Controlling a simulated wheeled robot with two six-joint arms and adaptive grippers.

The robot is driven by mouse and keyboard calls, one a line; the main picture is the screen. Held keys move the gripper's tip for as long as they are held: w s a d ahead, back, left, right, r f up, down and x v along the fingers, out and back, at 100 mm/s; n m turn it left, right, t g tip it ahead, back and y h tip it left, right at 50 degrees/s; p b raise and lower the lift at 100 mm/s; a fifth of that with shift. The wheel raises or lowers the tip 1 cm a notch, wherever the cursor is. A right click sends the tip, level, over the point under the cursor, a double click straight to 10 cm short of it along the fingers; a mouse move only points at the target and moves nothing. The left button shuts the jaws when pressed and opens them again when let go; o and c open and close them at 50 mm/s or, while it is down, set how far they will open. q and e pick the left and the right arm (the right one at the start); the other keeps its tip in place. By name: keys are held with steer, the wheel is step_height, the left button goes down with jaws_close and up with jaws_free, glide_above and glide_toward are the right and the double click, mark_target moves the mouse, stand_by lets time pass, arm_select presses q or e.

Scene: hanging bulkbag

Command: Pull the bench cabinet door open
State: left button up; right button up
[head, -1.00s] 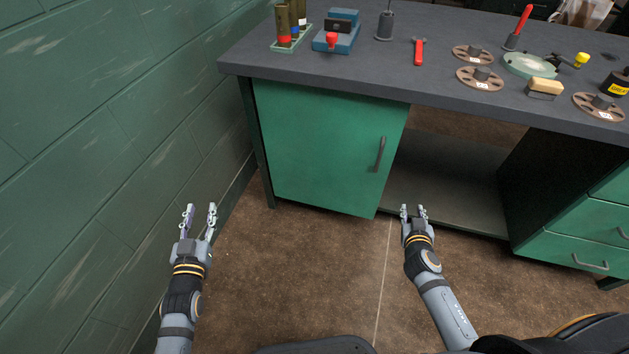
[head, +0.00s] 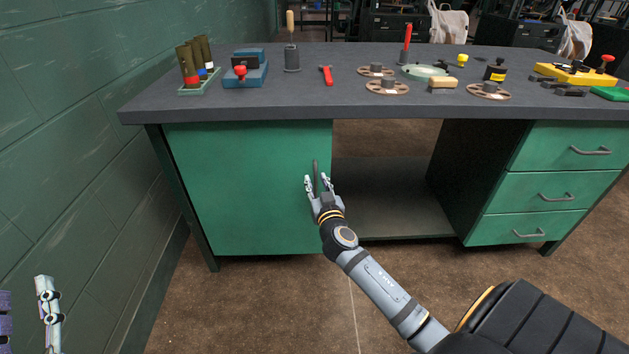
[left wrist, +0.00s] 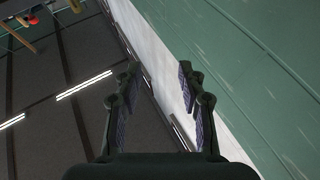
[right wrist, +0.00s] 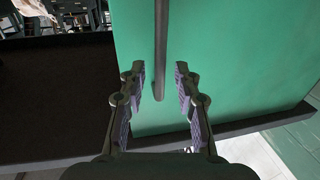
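The green cabinet door (head: 245,190) is under the left side of the bench and looks shut. Its dark vertical handle (head: 315,168) is near the door's right edge. It also shows in the right wrist view (right wrist: 161,45), running between the two fingers. My right gripper (head: 317,181) is open in front of the handle, with a finger on each side. I cannot tell whether it touches. My left gripper (left wrist: 157,75) is open and empty. Only part of it shows at the lower left of the head view, near the wall.
The grey bench top (head: 140,110) holds a blue fixture (head: 247,75), a red-handled tool (head: 326,75), several discs and other tools. An open bay lies right of the door, then green drawers (head: 545,195). A green wall (head: 70,150) stands close on the left.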

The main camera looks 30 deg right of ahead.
steer(key=shift+x, duration=0.85)
jaws_close()
